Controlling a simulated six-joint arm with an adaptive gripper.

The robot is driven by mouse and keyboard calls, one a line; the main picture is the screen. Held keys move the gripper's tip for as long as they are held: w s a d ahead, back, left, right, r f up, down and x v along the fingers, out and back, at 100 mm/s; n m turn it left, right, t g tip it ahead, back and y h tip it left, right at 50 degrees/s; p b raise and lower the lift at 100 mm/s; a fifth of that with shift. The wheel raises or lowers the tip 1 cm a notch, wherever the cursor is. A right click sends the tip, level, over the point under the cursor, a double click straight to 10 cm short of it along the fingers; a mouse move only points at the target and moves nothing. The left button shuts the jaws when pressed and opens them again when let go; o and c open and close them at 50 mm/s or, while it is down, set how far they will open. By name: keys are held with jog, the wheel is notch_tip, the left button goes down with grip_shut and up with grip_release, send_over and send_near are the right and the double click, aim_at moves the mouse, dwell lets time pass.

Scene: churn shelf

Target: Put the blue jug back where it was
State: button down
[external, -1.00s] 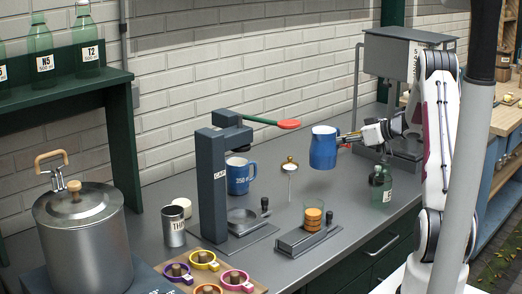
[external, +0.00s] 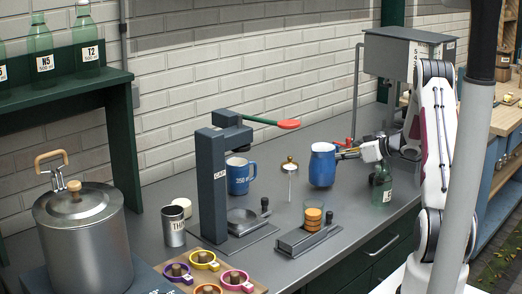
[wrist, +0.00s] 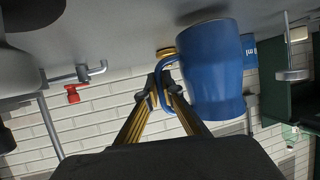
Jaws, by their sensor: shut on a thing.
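The blue jug (external: 322,168), with a pale rim, is upright at the counter's middle right. My gripper (external: 343,152) is shut on its handle, reaching in from the right. In the wrist view, which is upside down, the jug (wrist: 210,75) fills the upper middle and the fingers (wrist: 166,88) close on its handle. I cannot tell whether its base touches the counter or is just above it. A second blue mug (external: 240,180) with a white label stands behind the press, partly hidden by it.
The grey counter (external: 290,216) has bare room left of the jug. A thin stand (external: 289,170) is just left of it, a glass with orange contents (external: 313,216) in front, and a green bottle (external: 381,187) to its right. The press (external: 213,185) stands further left.

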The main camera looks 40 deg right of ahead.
jog(key=shift+f, duration=0.5)
jog(key=shift+f, duration=0.1)
jog(key=c, duration=2.2)
grip_release()
jog(key=shift+f, duration=0.1)
jog(key=shift+v, duration=0.9)
jog(key=v, duration=1)
jog(key=shift+s, duration=0.1)
jog(key=shift+r, duration=0.25)
